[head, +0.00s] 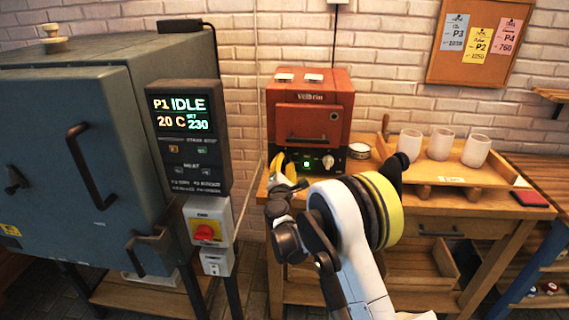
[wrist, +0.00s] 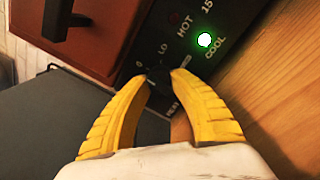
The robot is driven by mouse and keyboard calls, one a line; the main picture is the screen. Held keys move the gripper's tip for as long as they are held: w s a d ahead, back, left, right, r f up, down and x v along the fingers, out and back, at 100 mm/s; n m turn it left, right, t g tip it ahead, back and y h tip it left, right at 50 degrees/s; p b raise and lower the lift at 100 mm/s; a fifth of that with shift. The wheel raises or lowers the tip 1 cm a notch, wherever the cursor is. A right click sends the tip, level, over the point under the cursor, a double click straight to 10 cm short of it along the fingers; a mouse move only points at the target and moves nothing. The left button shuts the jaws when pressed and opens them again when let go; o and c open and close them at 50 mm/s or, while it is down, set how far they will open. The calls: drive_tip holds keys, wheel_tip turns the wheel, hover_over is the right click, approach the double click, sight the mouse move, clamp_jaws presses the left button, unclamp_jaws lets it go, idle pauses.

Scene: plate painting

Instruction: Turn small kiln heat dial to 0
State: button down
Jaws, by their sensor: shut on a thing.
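The small kiln (head: 310,105) is a red-orange box with a dark control panel, standing on the wooden table. In the wrist view its dark heat dial (wrist: 158,84) sits on the panel, with the marks 0, LO and HOT around it. My gripper (wrist: 160,76) has its two yellow fingers shut on the dial, one on each side. In the head view my gripper (head: 283,170) is at the left part of the panel, where the dial is hidden behind the fingers. I cannot tell which mark the dial points to.
A green light (wrist: 204,40) glows beside COOL. A pale knob (head: 328,161) is on the panel's right. The large grey kiln (head: 60,130) stands left, its display (head: 184,113) reading IDLE. Several pale cups (head: 440,146) stand on a wooden rack to the right.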

drive_tip(key=shift+n, duration=0.4)
drive_tip(key=c, duration=1)
unclamp_jaws()
drive_tip(key=shift+c, duration=0.2)
drive_tip(key=s, duration=1.2)
drive_tip(key=shift+f, duration=0.45)
